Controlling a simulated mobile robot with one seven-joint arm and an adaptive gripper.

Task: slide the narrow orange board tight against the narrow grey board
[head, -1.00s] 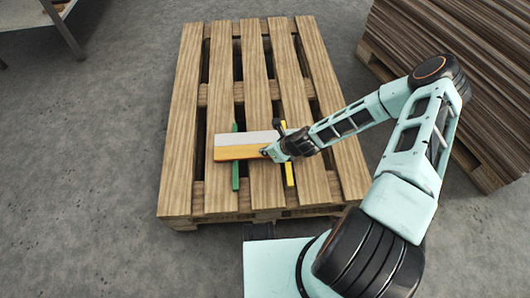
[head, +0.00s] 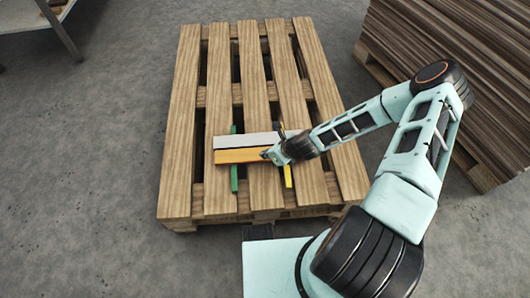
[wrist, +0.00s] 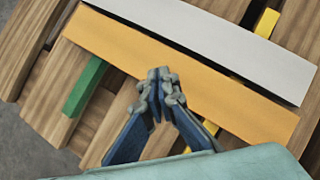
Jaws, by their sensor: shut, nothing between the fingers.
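The narrow orange board (head: 238,156) lies alongside the narrow grey board (head: 240,141), on its near side. A thin dark line runs between them in the head view. In the wrist view, the orange board (wrist: 190,80) and grey board (wrist: 220,40) show a dark seam that looks wider toward the right; I cannot tell whether it is a gap or shadow. My gripper (head: 266,154) is shut and empty at the orange board's right part. In the wrist view, its fingertips (wrist: 160,74) overlap the orange board; contact is unclear.
Both boards lie across a green strip (head: 234,178) and a yellow strip (head: 287,176) on a slatted wooden pallet (head: 187,120). The pallet's far slats are bare. A stack of brown boards (head: 440,50) stands at right, and a table (head: 62,30) at upper left.

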